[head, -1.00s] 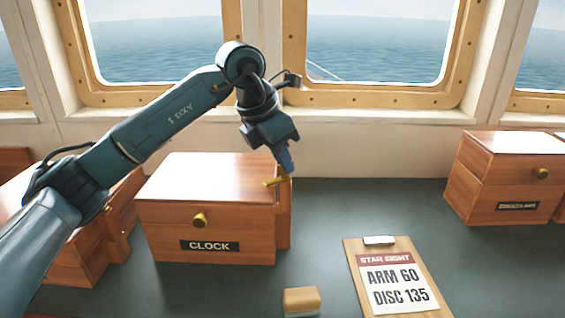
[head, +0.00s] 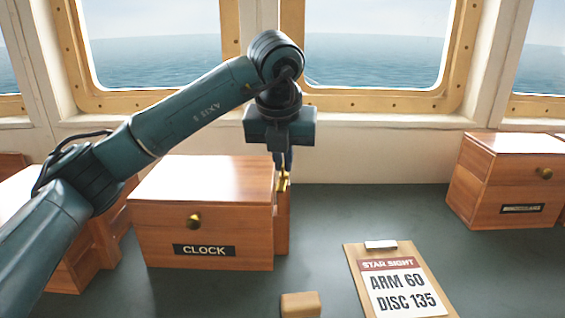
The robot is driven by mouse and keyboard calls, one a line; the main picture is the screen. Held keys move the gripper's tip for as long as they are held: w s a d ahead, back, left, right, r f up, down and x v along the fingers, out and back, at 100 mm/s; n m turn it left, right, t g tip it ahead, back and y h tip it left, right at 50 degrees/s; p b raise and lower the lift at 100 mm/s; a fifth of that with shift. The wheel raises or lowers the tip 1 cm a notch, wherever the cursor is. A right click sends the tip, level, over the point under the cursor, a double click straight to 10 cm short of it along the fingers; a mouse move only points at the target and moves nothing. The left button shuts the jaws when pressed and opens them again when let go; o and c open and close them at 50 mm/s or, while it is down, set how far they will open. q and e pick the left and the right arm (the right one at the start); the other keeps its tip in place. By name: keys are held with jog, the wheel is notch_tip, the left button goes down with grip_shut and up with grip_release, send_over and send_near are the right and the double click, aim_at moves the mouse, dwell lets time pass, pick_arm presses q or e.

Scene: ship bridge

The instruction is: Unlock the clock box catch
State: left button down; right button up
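The clock box (head: 205,225) is a wooden box with a CLOCK label and a brass knob on its front, left of centre on the counter. Its lid lies shut. A narrow wooden block (head: 282,225) stands against its right side. A small brass catch (head: 283,183) shows at the top of that block, seen nearly end-on. My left gripper (head: 284,166) points down with its fingertips right at the brass catch. The fingers partly hide it, and I cannot tell whether they grip it. My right gripper is not in view.
Another wooden box (head: 75,262) stands at the left, partly behind my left arm. A labelled box (head: 505,190) stands at the right. A clipboard (head: 402,285) and a small tan block (head: 300,304) lie in front. Counter between the boxes is clear.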

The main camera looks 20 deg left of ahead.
pick_arm(q)
jog(key=shift+n+y, duration=0.3)
jog(key=shift+n, duration=0.3)
jog(key=c, duration=1.6)
grip_release()
jog(key=shift+r, duration=0.1)
jog(key=v, duration=1.3)
